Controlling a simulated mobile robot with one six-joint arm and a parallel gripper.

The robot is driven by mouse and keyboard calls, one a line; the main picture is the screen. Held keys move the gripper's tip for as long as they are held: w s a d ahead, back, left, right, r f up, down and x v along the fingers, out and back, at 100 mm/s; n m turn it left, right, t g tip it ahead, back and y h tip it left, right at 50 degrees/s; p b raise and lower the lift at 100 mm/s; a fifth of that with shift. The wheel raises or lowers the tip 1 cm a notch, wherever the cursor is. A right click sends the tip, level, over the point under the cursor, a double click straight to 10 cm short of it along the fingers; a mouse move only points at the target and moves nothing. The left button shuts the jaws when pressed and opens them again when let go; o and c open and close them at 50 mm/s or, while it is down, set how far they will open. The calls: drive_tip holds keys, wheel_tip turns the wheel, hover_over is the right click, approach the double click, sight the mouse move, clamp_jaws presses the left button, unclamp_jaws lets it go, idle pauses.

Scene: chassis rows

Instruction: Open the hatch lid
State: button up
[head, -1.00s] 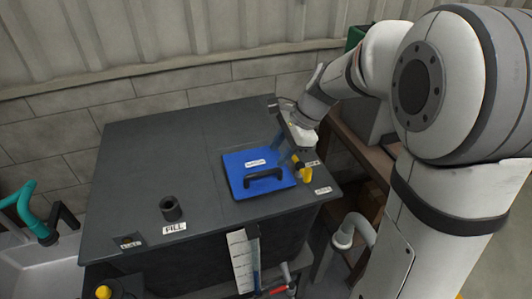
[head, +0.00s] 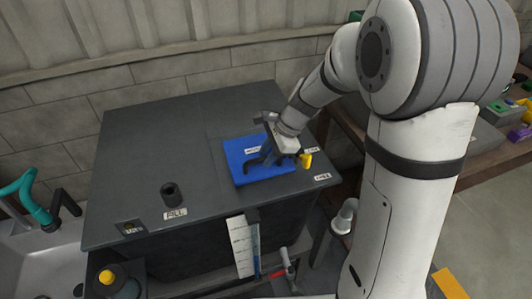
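The blue hatch lid (head: 240,153) lies flat and closed on top of the dark grey tank (head: 135,160), towards its right side. It has a white label and a black handle near its front edge; the handle is now partly covered by my gripper. My gripper (head: 262,155) is over the lid at the handle, pointing down and left. Its fingers look spread, but I cannot tell whether they touch the handle.
A yellow part (head: 305,160) stands on the tank just right of the lid. A teal tap (head: 30,200) stands over a sink at far left. A bench (head: 495,150) with coloured items is at right.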

clamp_jaws()
